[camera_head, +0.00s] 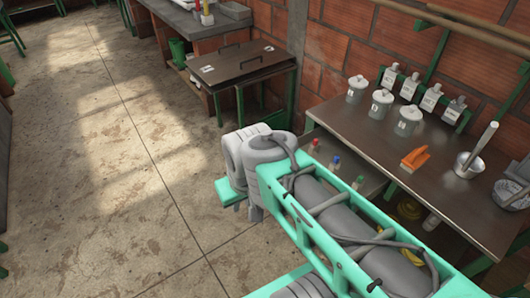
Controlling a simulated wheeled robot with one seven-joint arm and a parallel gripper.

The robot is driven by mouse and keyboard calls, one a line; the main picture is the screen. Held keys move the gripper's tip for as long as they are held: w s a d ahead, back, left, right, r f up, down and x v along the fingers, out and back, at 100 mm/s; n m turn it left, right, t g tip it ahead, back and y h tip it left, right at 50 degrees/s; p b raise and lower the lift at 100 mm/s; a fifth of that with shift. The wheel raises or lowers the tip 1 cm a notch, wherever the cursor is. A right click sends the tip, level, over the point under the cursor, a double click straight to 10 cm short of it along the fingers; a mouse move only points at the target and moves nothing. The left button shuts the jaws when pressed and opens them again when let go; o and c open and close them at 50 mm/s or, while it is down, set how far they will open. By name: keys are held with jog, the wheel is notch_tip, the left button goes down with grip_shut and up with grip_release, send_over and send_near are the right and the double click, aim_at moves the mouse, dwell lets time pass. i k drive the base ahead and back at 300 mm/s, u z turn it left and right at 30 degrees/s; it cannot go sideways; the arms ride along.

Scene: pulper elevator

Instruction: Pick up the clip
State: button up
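I cannot pick out a clip for sure in the head view. A small orange object with a brownish lower edge (415,159) lies on the dark worktop at the right; it looks more like a brush, but it is too small to be certain. My mint and grey arm reaches from the bottom right to the middle of the picture and hides part of the shelf below the worktop. No gripper fingers can be made out, and nothing held shows.
The dark metal table (345,122) holds lidded grey pots (381,103), labelled bottles (431,97), a metal pot with a handle (469,165) and a basket (510,194). Small coloured-cap bottles (336,163) stand lower. Another bench (240,62) stands behind. The concrete floor at left is clear.

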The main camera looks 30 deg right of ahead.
aim_at(316, 145)
jog(key=k, duration=0.45)
jog(key=z, duration=0.75)
jog(key=i, duration=0.8)
jog(key=u, duration=1.3)
jog(key=i, duration=0.5)
